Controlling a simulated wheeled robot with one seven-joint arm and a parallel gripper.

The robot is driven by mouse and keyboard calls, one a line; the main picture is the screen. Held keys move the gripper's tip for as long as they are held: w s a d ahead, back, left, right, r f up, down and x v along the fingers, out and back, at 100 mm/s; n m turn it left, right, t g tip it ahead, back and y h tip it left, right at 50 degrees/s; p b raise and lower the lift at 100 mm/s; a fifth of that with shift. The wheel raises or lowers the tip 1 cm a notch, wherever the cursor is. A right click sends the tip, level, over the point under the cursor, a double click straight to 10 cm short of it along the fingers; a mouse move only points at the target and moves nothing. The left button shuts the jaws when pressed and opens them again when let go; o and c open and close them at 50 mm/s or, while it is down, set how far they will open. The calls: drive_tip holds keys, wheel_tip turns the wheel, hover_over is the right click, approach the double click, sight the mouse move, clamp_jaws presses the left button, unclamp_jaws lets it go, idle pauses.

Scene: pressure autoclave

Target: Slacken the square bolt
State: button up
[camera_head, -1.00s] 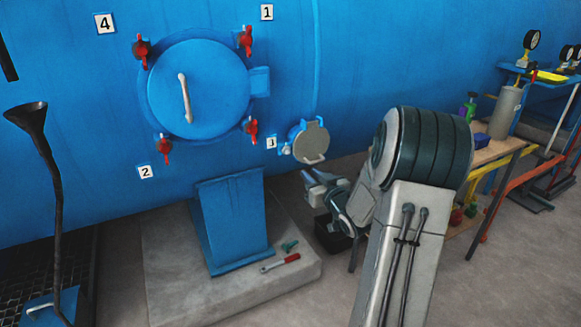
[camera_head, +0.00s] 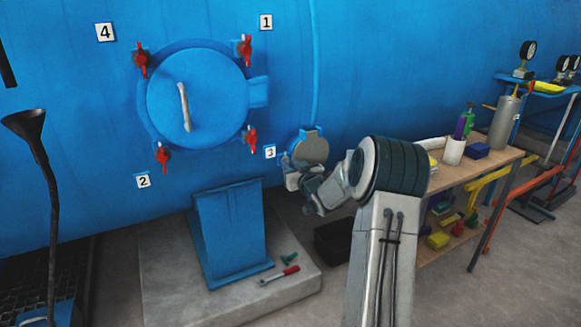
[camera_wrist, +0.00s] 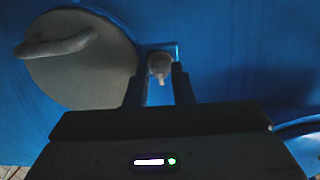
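A pale bolt (camera_wrist: 159,66) sits in a blue bracket at the edge of the small round hatch in the wrist view. I cannot tell the shape of its head. My gripper (camera_wrist: 160,84) has its two dark fingers apart, pointing at the bolt, with the bolt between or just past the tips. Contact cannot be made out. The small grey hatch (camera_wrist: 85,70) with its curved handle (camera_wrist: 55,44) fills the left of that view. In the head view my gripper (camera_head: 291,179) is at the lower left of the small hatch (camera_head: 311,147), and the bolt is not distinguishable.
The large blue door (camera_head: 197,95) with red clamps is to the left. A wrench (camera_head: 279,276) and a small green tool (camera_head: 289,259) lie on the concrete plinth (camera_head: 180,285). A black bin (camera_head: 332,240) stands below my arm. A workbench (camera_head: 470,160) with bottles is at right.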

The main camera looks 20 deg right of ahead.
drive_tip(key=shift+w, duration=0.15)
clamp_jaws()
